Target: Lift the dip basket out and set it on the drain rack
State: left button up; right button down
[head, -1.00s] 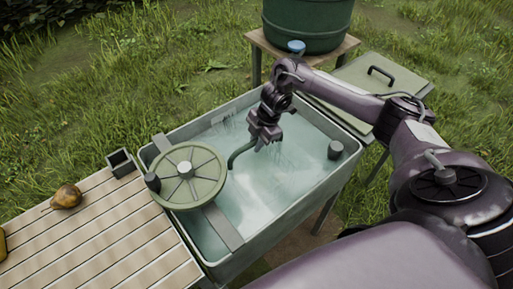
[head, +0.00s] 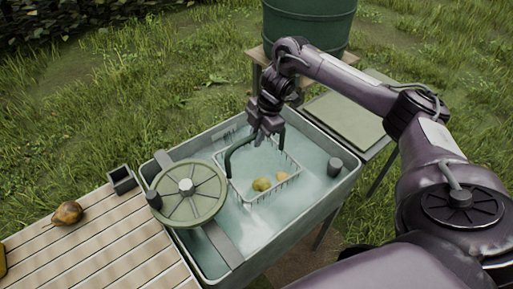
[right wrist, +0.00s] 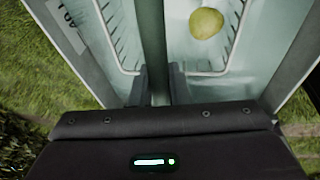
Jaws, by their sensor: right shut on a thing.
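My right gripper (head: 262,138) is shut on the basket's dark arched handle (head: 233,157), above the basket. In the right wrist view the handle (right wrist: 152,45) runs between the fingers, with wire mesh and one pear (right wrist: 207,23) below. A slatted wooden top (head: 95,240), perhaps the drain rack, adjoins the tank's left side. My left gripper is out of view.
A round green spoked disc (head: 188,208) sits over the tank's left end. A green barrel (head: 308,25) and a flat panel (head: 345,118) stand beyond.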

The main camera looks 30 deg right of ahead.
notch_tip(320, 180, up, 10)
jog(key=p, duration=0.3)
jog(key=shift+p, duration=0.3)
notch_tip(320, 180, up, 8)
jog(key=p, duration=0.9)
jog(key=shift+f, duration=0.1)
